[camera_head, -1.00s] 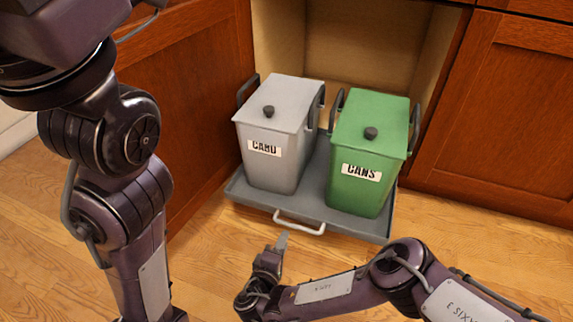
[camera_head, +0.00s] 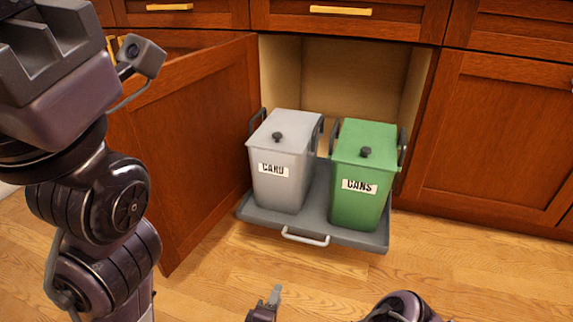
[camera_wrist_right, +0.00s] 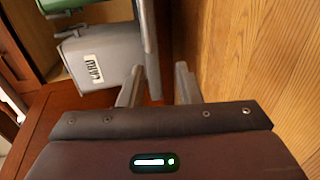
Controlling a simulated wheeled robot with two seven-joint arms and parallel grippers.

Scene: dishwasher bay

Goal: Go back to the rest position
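My right gripper (camera_head: 272,296) shows at the bottom edge of the head view, in front of the pull-out tray and apart from it. In the right wrist view its two grey fingers (camera_wrist_right: 160,88) stand apart with nothing held between them. My left arm rises along the left side of the head view. Its wrist end (camera_head: 45,50) is at the top left corner, with a small wrist camera beside it. The left fingertips cannot be made out.
A grey CARD bin (camera_head: 283,190) and a green CANS bin (camera_head: 358,205), both lidded, stand on the pulled-out grey tray (camera_head: 262,221). The cabinet door (camera_head: 190,150) stands open behind my left arm. The wooden floor (camera_head: 460,285) at right front is clear.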

